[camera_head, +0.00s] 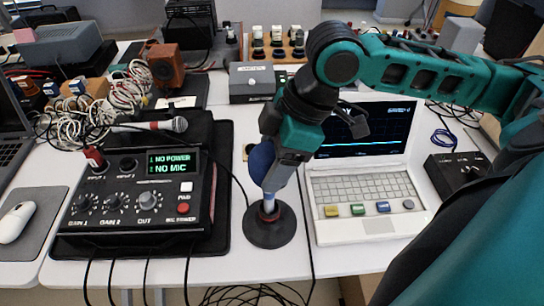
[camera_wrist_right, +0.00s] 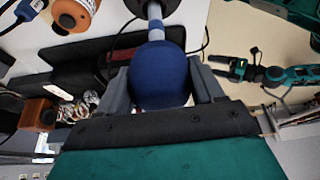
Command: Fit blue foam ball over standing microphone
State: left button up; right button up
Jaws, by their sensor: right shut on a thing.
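The blue foam ball (camera_head: 262,160) is between the fingers of my right gripper (camera_head: 280,166), which is shut on it. The ball and fingers also show in the right wrist view (camera_wrist_right: 158,76). The standing microphone (camera_head: 268,203) has a pale stem on a round dark base (camera_head: 269,228). The ball is in line with the stem's top; the stem meets the ball's edge in the wrist view (camera_wrist_right: 155,24). The microphone's head is hidden, and I cannot tell how far the ball covers it. A small teal and black arm, apparently my left gripper (camera_wrist_right: 236,70), shows at the right.
The black mixer (camera_head: 125,200) left of the stand shows "NO POWER" and "NO MIC". A second microphone (camera_head: 178,124) lies behind it. A white laptop (camera_head: 372,226) stands close on the right. Cables hang at the table's front edge. A little bare white table surrounds the base.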

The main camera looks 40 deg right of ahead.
jog(key=shift+f, duration=0.55)
jog(key=o, duration=1.1)
jog(key=shift+r, duration=0.15)
jog(key=p+v, duration=0.3)
jog(key=v, duration=0.9)
jog(key=shift+s+d+r, duration=0.15)
jog(key=shift+d+r, duration=0.1)
jog(key=shift+s, duration=0.1)
